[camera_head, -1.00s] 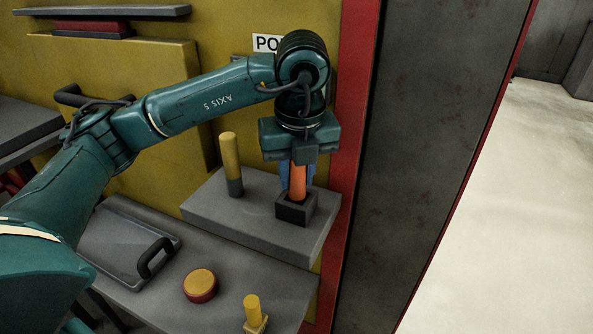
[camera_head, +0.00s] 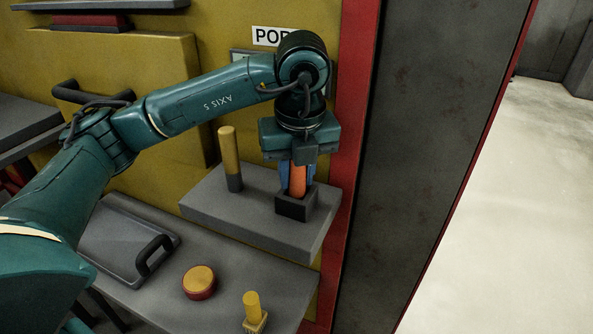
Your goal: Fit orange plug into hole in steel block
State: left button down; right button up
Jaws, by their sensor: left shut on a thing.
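The orange plug (camera_head: 298,182) stands upright with its lower end inside the small dark steel block (camera_head: 297,207). The block sits on a grey raised slab (camera_head: 240,219). My left gripper (camera_head: 298,180) points down over the block and is shut on the plug, with blue fingers beside it. How deep the plug sits in the hole is hidden by the block's walls. My right gripper is not in view.
A yellow-and-grey peg (camera_head: 231,160) stands on the slab left of the block. Below are a red-and-yellow button (camera_head: 199,282), a yellow knob (camera_head: 252,307) and a grey tray (camera_head: 122,246) with a dark handle. A red-edged post stands close on the right.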

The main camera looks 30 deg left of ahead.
pick_arm(q)
jog(key=shift+f+b, duration=0.3)
jog(key=shift+f, duration=0.1)
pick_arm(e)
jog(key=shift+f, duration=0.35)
pick_arm(q)
jog(key=c, duration=1.5)
grip_release()
jog(key=shift+c, duration=0.2)
jog(key=o, duration=0.5)
jog(key=shift+f, duration=0.15)
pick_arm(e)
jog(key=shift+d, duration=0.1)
pick_arm(q)
jog(key=shift+s+d+r+p, duration=0.3)
jog(key=shift+r+p, duration=0.15)
jog(key=shift+r, duration=1.8)
jog(key=shift+s+d+r+p, duration=0.25)
jog(key=shift+r+p, duration=0.2)
jog(key=shift+r, duration=1.8)
jog(key=shift+s+d+r+p, duration=0.25)
jog(key=shift+r+p, duration=0.2)
jog(key=shift+r, duration=1.8)
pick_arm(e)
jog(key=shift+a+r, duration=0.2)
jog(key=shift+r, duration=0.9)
